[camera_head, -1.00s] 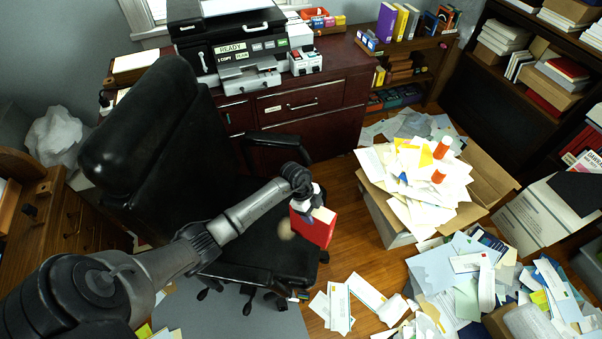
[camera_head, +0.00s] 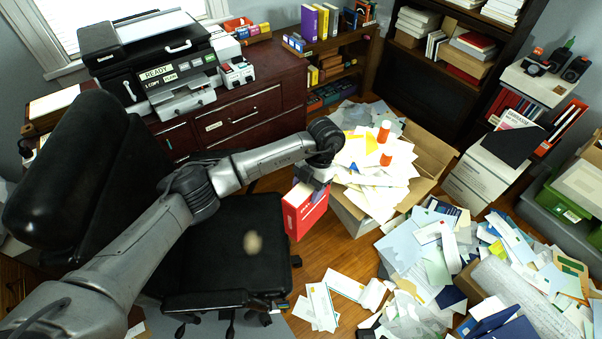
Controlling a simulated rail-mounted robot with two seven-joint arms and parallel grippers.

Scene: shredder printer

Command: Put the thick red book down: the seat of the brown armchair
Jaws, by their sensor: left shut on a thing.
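The thick red book (camera_head: 305,213) hangs upright in my left gripper (camera_head: 314,178), which is shut on its upper edge. The book is in the air just right of the black office chair's seat (camera_head: 225,245), between the chair and the paper-filled box. Its red cover faces the camera. I see no brown armchair in this view; the only chair is the black wheeled one. A pale round patch shows on its seat. My right gripper is not in view.
An open cardboard box (camera_head: 425,165) heaped with papers stands close right of the book. Loose papers (camera_head: 430,250) cover the floor at lower right. A dark red cabinet (camera_head: 240,115) with a printer (camera_head: 160,65) stands behind. Little bare wooden floor (camera_head: 325,250) shows.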

